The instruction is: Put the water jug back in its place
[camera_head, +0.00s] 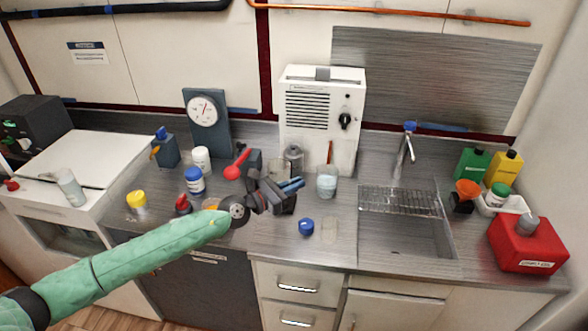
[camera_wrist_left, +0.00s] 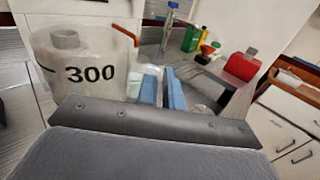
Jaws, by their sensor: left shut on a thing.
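The water jug (camera_head: 327,182) is a clear, pale vessel standing upright on the counter in front of the white machine. My left gripper (camera_head: 297,185) reaches in from the left, its blue fingertips at the jug's left side. In the left wrist view the fingers (camera_wrist_left: 164,90) are close together around a narrow pale part, seemingly the jug's handle. The exact contact is hard to see. A clear beaker (camera_wrist_left: 88,75) marked 300 stands close to the left of the fingers there. My right gripper is not in view.
The white machine (camera_head: 320,110) stands behind the jug. A blue cap (camera_head: 306,226) and a clear dish (camera_head: 330,230) lie in front. The sink (camera_head: 405,235) with a wire rack (camera_head: 400,201) is to the right, and a red can (camera_head: 526,245) beyond. Bottles crowd the left.

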